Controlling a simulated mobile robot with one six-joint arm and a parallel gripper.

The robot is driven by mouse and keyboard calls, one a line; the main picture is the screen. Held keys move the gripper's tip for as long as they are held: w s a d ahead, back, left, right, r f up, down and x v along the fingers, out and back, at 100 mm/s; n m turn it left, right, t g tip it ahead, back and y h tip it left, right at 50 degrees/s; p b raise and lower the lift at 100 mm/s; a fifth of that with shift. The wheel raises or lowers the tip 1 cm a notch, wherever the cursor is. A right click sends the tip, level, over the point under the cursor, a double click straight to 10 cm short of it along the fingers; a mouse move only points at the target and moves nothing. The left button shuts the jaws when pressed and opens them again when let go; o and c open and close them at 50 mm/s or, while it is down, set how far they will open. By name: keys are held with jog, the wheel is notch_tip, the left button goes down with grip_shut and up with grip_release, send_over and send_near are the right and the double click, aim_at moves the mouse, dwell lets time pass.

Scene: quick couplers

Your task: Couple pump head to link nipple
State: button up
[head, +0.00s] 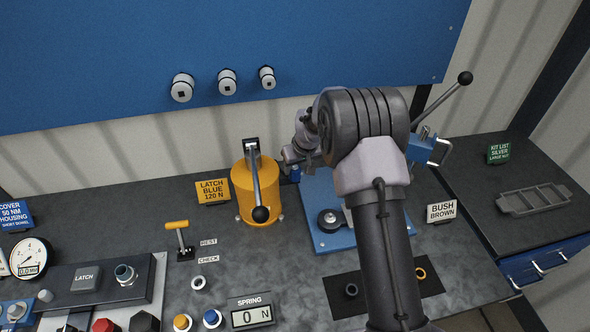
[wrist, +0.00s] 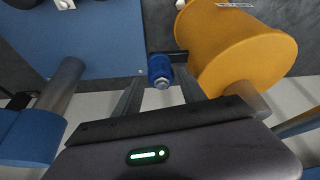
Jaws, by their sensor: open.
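My gripper (wrist: 160,92) is open in the wrist view. A small blue coupler with a metal tip (wrist: 160,72) shows between its two fingers; I cannot tell whether they touch it. The coupler sits beside the yellow cylinder (wrist: 232,45). In the head view a bit of blue (head: 294,174) shows below my gripper, right of the yellow cylinder (head: 254,192) with its black-knobbed lever. My arm hides part of this area. A metal nipple (head: 125,274) stands on the panel at the lower left. No label marks the pump head or link nipple.
A blue plate (head: 320,238) with a black round part lies under my arm. A "LATCH BLUE 120 N" sign (head: 212,191) stands left of the cylinder. A yellow T-handle (head: 177,226) and a spring readout (head: 250,314) are in front. A lever (head: 445,100) rises at right.

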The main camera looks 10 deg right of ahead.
aim_at(295, 168)
jog(key=x, duration=0.3)
jog(key=shift+w+a+f, duration=0.1)
jog(key=shift+c, duration=0.2)
grip_shut()
